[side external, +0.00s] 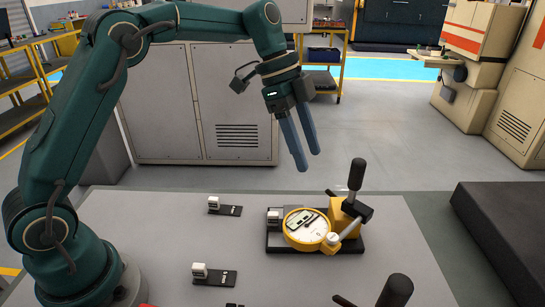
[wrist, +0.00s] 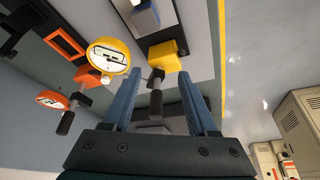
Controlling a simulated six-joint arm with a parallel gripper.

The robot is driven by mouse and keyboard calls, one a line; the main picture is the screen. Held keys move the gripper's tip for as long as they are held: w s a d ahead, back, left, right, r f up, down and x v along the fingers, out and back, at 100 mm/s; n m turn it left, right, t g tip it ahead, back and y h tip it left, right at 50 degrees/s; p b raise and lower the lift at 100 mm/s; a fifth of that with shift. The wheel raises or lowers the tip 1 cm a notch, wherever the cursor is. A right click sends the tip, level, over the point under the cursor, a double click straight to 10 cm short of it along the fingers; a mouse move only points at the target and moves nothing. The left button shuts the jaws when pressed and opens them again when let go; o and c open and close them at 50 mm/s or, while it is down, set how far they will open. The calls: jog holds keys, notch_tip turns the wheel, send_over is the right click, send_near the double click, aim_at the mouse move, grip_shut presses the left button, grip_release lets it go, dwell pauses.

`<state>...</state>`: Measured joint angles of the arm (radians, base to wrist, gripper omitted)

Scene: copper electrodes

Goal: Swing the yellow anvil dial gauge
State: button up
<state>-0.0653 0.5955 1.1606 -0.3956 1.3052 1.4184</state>
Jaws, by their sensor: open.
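The yellow dial gauge (side external: 306,226) has a round face with a small display and sits on a black base (side external: 350,245) on the grey table. A yellow block (side external: 345,213) with an upright black handle (side external: 356,175) stands at its right, and a silver-ended arm joins them. In the wrist view the gauge (wrist: 108,57) lies at upper left, with the yellow block (wrist: 165,55) beyond my fingertips and the black handle (wrist: 155,98) appearing between the fingers. My gripper (side external: 308,161) is open and empty, above and left of the handle, apart from it.
Two small black plates with white pieces lie left of the gauge, one farther (side external: 230,211) and one nearer (side external: 222,278). Another black handle (side external: 396,291) rises at the front edge. The wrist view shows an orange gauge (wrist: 52,99) at left. A dark block (side external: 505,230) lies at right.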

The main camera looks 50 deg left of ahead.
jog(key=shift+s+a, duration=0.25)
jog(key=shift+a, duration=0.55)
jog(key=shift+s+a, duration=0.25)
jog(key=shift+a, duration=0.5)
jog(key=shift+c, duration=0.2)
jog(key=c, duration=0.5)
jog(key=shift+s, duration=0.1)
grip_shut()
jog(key=s+d+r+m+g, duration=0.15)
jog(key=s+d, duration=0.25)
jog(key=d, duration=0.5)
jog(key=s+d+r+m, duration=0.2)
jog(key=s+d, duration=0.1)
jog(key=d, duration=0.6)
notch_tip(320, 180, down, 10)
jog(key=a, duration=0.1)
jog(key=shift+r+y, duration=0.25)
jog(key=shift+y, duration=0.05)
